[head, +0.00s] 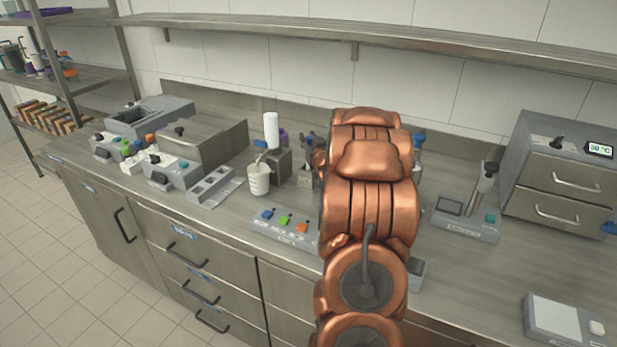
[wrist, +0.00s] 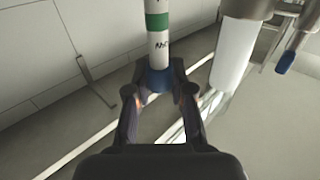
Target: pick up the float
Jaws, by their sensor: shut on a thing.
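The float (wrist: 157,40) appears to be the slim white rod in the wrist view, with a green band, dark lettering and a blue end. Its upper part runs out of the top of the picture. My gripper (wrist: 159,82) has its two dark fingers on either side of the blue end and is shut on it. In the head view my copper-coloured arm hides the gripper, and I cannot make out the float there.
A white cylinder (wrist: 234,50) and a blue-tipped part (wrist: 286,62) are close on the right in the wrist view. A white cup (head: 258,180) stands left of my arm, behind a button panel (head: 287,229). A shelf (head: 400,35) spans the wall above.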

